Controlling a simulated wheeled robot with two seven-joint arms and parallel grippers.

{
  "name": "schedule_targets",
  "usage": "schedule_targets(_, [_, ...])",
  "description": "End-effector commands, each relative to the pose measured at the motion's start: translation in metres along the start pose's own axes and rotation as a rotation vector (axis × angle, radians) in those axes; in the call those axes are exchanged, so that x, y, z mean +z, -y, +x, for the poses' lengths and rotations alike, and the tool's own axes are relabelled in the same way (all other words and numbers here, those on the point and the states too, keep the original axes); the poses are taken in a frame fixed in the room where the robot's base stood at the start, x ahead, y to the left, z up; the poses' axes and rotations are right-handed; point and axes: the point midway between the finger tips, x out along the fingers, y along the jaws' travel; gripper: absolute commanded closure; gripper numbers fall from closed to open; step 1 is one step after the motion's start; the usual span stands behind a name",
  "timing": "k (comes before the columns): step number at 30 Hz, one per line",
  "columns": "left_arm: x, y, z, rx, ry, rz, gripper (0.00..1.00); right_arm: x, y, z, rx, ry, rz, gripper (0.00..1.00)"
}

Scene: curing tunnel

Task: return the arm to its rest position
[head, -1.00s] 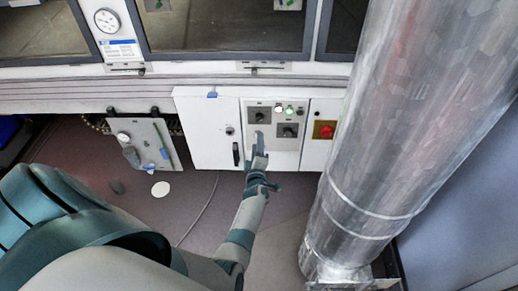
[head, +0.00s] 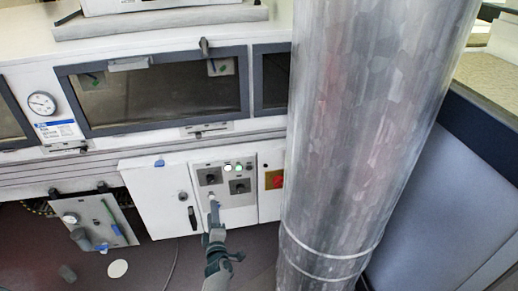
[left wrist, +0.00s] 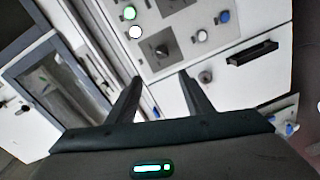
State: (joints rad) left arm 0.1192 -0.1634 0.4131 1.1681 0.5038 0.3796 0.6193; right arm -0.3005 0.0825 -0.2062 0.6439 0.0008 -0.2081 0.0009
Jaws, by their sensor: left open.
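My left gripper (head: 214,214) is in front of the lower part of the control panel (head: 222,203) in the head view. In the left wrist view its two dark fingers (left wrist: 160,92) stand apart with nothing between them. The panel also shows in the left wrist view (left wrist: 182,62), beyond the fingertips, with a lit green button, white buttons, a blue button and a dark knob. I cannot tell whether a fingertip touches the panel. My right gripper is not in view.
A thick metal duct (head: 350,150) stands just right of the panel. A red switch on a yellow plate (head: 274,179) lies between them. A tilted plate with a gauge (head: 97,222) hangs at left. Oven windows (head: 155,92) are above. Open floor lies below the white cabinet (head: 160,205).

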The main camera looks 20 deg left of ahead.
Motion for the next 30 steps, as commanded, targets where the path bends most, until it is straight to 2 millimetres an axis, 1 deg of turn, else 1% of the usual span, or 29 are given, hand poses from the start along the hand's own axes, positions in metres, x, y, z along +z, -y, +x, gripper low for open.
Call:
schedule_targets(5, [0.002, 0.003, -0.002, -0.004, 0.009, 0.011, 0.53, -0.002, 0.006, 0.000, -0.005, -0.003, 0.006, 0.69])
schedule_targets(8, [0.010, 0.013, -0.007, -0.017, 0.041, 0.048, 0.53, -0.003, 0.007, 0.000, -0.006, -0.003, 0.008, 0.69])
schedule_targets(11, [0.026, 0.035, -0.020, -0.044, 0.108, 0.124, 0.53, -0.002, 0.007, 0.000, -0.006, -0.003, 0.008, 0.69])
schedule_targets(14, [0.048, 0.067, -0.041, -0.079, 0.205, 0.235, 0.53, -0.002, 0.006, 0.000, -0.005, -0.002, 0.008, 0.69])
schedule_targets(15, [0.056, 0.083, -0.052, -0.097, 0.251, 0.289, 0.53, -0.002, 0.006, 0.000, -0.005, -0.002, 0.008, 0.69])
schedule_targets(17, [0.069, 0.108, -0.072, -0.121, 0.326, 0.373, 0.53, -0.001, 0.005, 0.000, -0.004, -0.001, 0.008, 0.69])
schedule_targets(18, [0.077, 0.127, -0.087, -0.138, 0.379, 0.432, 0.53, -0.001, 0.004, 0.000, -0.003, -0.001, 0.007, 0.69])
schedule_targets(19, [0.082, 0.140, -0.098, -0.149, 0.420, 0.477, 0.53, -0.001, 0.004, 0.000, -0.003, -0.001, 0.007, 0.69])
schedule_targets(22, [0.095, 0.187, -0.141, -0.186, 0.553, 0.622, 0.53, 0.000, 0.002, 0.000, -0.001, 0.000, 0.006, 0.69])
schedule_targets(23, [0.097, 0.201, -0.154, -0.197, 0.592, 0.665, 0.53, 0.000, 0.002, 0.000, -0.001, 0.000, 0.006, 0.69])
schedule_targets(24, [0.099, 0.218, -0.172, -0.209, 0.644, 0.720, 0.53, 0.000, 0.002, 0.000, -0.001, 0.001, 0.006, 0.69])
schedule_targets(26, [0.100, 0.245, -0.199, -0.228, 0.723, 0.802, 0.53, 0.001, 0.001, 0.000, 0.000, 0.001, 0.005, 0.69])
schedule_targets(27, [0.099, 0.262, -0.218, -0.239, 0.775, 0.854, 0.53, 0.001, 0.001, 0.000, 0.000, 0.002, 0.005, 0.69])
schedule_targets(29, [0.096, 0.287, -0.247, -0.254, 0.852, 0.931, 0.53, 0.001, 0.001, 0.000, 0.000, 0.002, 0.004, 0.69])
schedule_targets(30, [0.092, 0.303, -0.266, -0.263, 0.903, 0.983, 0.53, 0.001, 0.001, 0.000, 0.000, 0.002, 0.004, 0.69])
